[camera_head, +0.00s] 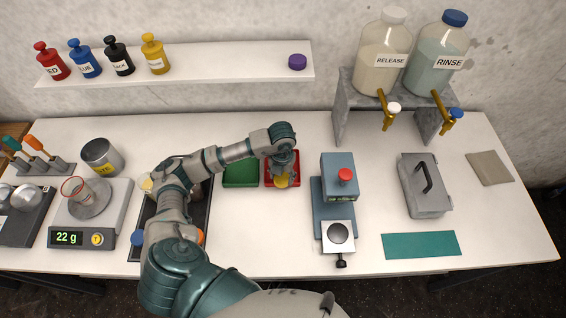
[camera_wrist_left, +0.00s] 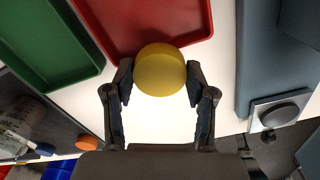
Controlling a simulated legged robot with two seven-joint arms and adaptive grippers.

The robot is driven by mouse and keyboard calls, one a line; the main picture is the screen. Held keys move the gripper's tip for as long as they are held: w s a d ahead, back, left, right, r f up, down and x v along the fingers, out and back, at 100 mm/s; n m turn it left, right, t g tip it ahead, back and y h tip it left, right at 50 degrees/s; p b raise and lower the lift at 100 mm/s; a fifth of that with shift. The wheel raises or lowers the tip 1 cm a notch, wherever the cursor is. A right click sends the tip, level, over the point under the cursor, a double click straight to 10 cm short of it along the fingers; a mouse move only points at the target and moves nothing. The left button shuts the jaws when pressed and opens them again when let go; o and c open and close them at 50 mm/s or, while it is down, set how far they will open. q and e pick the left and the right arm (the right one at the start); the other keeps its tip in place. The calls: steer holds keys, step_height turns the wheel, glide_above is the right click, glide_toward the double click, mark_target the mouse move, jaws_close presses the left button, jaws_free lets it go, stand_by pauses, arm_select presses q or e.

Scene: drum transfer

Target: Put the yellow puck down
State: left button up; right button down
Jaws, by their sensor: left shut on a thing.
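The yellow puck (camera_head: 281,182) is a short round disc, and it fills the middle of the left wrist view (camera_wrist_left: 160,72). My left gripper (camera_head: 282,174) is shut on it, with one finger on each side of the puck in the left wrist view (camera_wrist_left: 160,84). The puck overlaps the near edge of the red tray (camera_head: 296,179), which also shows in the left wrist view (camera_wrist_left: 150,20). I cannot tell whether the puck touches the tray or hangs above it. My right gripper is not in view.
A green tray (camera_head: 240,173) lies left of the red one. A blue-grey device with a red knob (camera_head: 345,175) stands close on the right. A purple puck (camera_head: 297,62) sits on the shelf (camera_head: 220,68) behind. The white table in front of the trays (camera_head: 265,235) is clear.

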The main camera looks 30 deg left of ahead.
arm_select(q)
steer(key=w+a, duration=0.1)
steer(key=w, duration=0.1)
steer(key=w+a, duration=0.1)
steer(key=w, duration=0.1)
steer(key=w+a+f, duration=0.1)
steer(key=w+a, duration=0.1)
steer(key=shift+w+p, duration=0.35)
steer(key=shift+w, duration=0.05)
steer(key=shift+f, duration=1.65)
steer(key=o, duration=1.3)
steer(key=shift+c, duration=0.2)
steer(key=shift+p, duration=0.3)
step_height(320, 180, up, 12)
steer(key=b, duration=0.1)
